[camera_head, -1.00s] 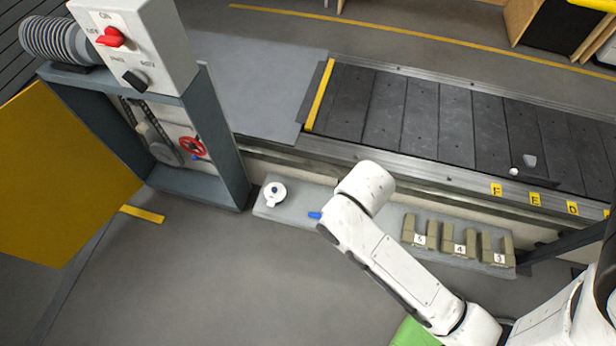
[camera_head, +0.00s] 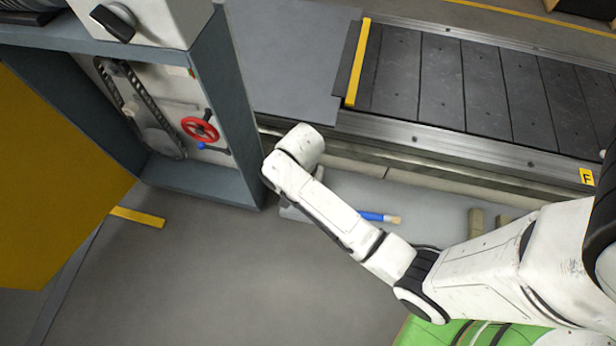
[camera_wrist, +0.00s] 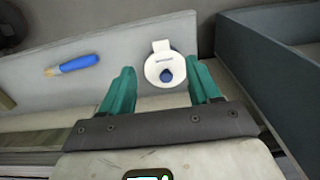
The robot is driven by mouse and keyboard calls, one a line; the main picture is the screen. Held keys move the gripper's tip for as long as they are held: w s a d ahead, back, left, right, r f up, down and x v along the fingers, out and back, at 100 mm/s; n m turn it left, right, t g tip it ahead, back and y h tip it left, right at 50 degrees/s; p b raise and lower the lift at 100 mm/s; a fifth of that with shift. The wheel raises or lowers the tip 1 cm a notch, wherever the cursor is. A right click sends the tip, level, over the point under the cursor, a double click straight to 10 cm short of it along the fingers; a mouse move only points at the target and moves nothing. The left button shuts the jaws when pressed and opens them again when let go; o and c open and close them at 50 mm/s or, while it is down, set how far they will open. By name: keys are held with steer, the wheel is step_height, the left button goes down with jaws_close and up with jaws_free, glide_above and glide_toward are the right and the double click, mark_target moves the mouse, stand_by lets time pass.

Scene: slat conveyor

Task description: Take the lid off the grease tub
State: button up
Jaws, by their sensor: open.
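The grease tub (camera_wrist: 178,78) shows in the wrist view as a round white top with a flat tab and a blue knob or spot in its middle. The white lid and the tub below cannot be told apart from this angle. My gripper (camera_wrist: 161,72) is open, its two teal fingers pointing toward the tub, which appears between the fingertips, nearer the right one. How far above it the fingers are is unclear. In the head view my arm hides the tub and the gripper.
A brush with a blue handle (camera_head: 374,216) lies on the grey shelf (camera_head: 440,205), also seen in the wrist view (camera_wrist: 72,65). A grey cabinet with a red handwheel (camera_head: 200,126) stands at left. The slat conveyor (camera_head: 450,80) runs behind the shelf. The floor in front is clear.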

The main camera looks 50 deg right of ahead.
step_height(320, 180, down, 9)
steer(key=b, duration=0.5)
steer(key=shift+d+f, duration=0.15)
steer(key=shift+f, duration=0.2)
steer(key=shift+f, duration=0.25)
steer(key=shift+c, duration=0.4)
steer(key=c, duration=1)
steer(key=shift+c, duration=0.2)
